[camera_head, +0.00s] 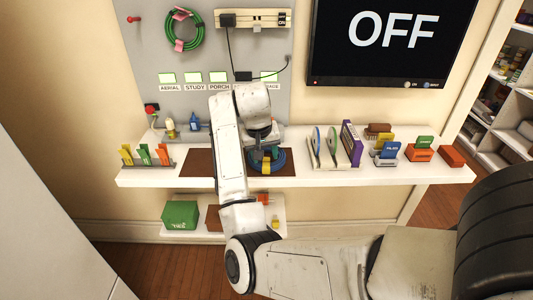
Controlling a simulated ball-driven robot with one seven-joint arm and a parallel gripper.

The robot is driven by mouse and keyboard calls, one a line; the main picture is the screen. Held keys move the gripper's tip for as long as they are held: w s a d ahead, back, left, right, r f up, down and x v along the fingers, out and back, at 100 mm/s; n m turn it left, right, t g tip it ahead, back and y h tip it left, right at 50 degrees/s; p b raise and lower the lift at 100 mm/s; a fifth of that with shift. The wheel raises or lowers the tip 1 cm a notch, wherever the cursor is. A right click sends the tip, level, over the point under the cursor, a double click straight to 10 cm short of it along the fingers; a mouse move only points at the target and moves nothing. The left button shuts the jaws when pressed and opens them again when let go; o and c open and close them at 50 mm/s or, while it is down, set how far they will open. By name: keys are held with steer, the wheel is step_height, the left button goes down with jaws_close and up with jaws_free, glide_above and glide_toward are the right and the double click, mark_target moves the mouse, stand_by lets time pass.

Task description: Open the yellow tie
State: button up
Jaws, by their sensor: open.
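A yellow tie (265,168) sits on a coil of blue cable (279,160) that lies on the brown mat (200,163) on the white shelf. My gripper (264,153) is over the coil, close above the yellow tie. Its jaws are open, but the fingers are small and partly hidden by my wrist. I cannot tell whether they touch the tie. My arm hides the left part of the coil and the middle of the mat.
Colored tags in a rack (147,157) and small bottles stand left on the shelf. Upright discs and a purple box (351,143) stand right, beside colored blocks (418,153). Behind is a grey panel with a green coil (182,30). A lower shelf holds a green box (180,215).

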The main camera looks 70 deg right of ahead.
mark_target(266, 158)
steer(key=d+r+m+y, duration=0.2)
steer(key=d+r+y, duration=0.1)
steer(key=r, duration=0.5)
steer(key=f, duration=0.3)
steer(key=f+b, duration=0.1)
steer(key=f, duration=0.6)
steer(key=shift+w+d+f, duration=0.15)
steer(key=shift+w+f, duration=0.1)
steer(key=shift+w, duration=0.15)
steer(key=shift+c, duration=0.4)
jaws_close()
